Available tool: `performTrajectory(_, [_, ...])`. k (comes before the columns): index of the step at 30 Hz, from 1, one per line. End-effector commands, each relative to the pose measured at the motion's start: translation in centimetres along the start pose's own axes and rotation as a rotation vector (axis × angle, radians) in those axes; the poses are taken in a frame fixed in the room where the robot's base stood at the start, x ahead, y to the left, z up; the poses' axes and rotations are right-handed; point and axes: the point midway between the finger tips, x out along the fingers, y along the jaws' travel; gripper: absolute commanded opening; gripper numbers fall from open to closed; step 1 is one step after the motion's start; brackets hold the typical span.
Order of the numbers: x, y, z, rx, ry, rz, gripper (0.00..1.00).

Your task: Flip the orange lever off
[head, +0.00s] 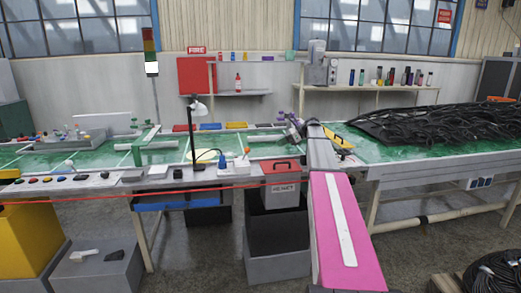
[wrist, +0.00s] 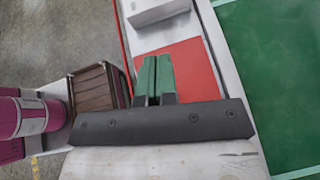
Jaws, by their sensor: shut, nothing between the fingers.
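A small orange piece, which looks like the orange lever (head: 247,150), stands upright by a white block at the front edge of the green table in the head view. Its exact tilt is too small to tell. In the wrist view my gripper (wrist: 154,80) has its green fingers shut together with nothing between them. They are over a flat red panel (wrist: 193,72) beside the green table surface. I cannot make out the lever in the wrist view. In the head view my arm reaches over the table edge, to the right of the orange piece, and the fingertips are not clear.
A black lamp (head: 194,130) stands left of the orange piece. A heap of black hoses (head: 430,125) covers the right table. Buttons line the front left edge. A pale block (wrist: 158,12) lies beyond the red panel.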

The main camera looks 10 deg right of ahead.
Motion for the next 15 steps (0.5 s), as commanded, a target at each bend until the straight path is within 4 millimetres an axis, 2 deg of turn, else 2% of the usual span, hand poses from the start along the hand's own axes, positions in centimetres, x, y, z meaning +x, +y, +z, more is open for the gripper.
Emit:
performTrajectory(5, [1.6,0.1,-0.1,0.000,0.000,0.002,0.00])
performTrajectory(15, [7.8,0.1,0.0,-0.001,0.001,0.003,0.00])
